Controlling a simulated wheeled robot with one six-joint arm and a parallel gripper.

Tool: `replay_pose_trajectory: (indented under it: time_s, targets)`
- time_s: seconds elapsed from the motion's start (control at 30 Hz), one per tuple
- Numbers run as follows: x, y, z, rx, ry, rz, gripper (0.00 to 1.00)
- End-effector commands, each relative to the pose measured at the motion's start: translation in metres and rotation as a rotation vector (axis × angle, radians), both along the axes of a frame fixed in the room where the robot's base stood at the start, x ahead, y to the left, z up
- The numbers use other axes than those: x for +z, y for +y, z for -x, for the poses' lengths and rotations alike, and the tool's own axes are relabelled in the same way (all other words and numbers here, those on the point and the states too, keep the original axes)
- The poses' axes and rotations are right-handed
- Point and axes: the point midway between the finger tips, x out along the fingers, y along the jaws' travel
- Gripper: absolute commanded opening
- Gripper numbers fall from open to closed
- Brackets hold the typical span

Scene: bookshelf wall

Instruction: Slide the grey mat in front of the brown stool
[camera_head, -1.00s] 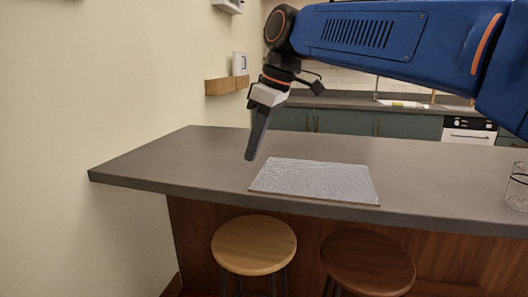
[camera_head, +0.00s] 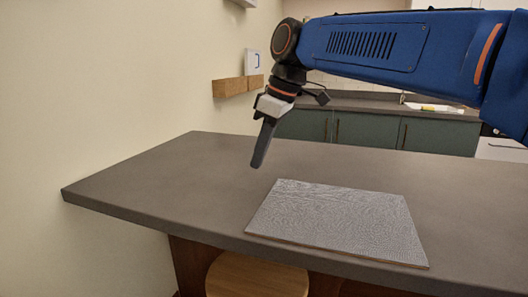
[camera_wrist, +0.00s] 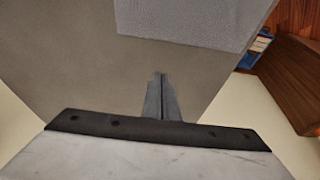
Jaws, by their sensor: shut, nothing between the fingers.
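The grey mat (camera_head: 340,222) lies flat on the dark counter, close to its front edge. It also shows at the top of the wrist view (camera_wrist: 190,20). My gripper (camera_head: 258,164) is shut and empty, pointing down just left of the mat's back left corner. In the wrist view its closed fingers (camera_wrist: 161,77) show apart from the mat, with bare counter between. I cannot tell if the tips touch the counter. The brown stool is mostly below the head view; only a dark sliver (camera_head: 366,289) seems to show at the bottom edge.
The counter (camera_head: 180,185) is bare left of the mat. A cream wall (camera_head: 110,90) is at the left. Green cabinets (camera_head: 365,131) stand behind.

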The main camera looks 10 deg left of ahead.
Motion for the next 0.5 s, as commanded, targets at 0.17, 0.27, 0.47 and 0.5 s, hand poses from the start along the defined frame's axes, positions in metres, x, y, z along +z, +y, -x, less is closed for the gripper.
replay_pose_trajectory:
  time_s: [0.17, 0.27, 0.47, 0.5]
  targets:
    - [-0.031, 0.010, -0.001, 0.001, 0.002, 0.002, 0.00]
    - [-0.048, 0.017, -0.001, 0.001, 0.002, 0.002, 0.00]
    - [-0.064, 0.009, -0.001, -0.003, -0.001, -0.002, 0.00]
    - [-0.065, 0.003, -0.001, -0.003, -0.001, -0.001, 0.00]
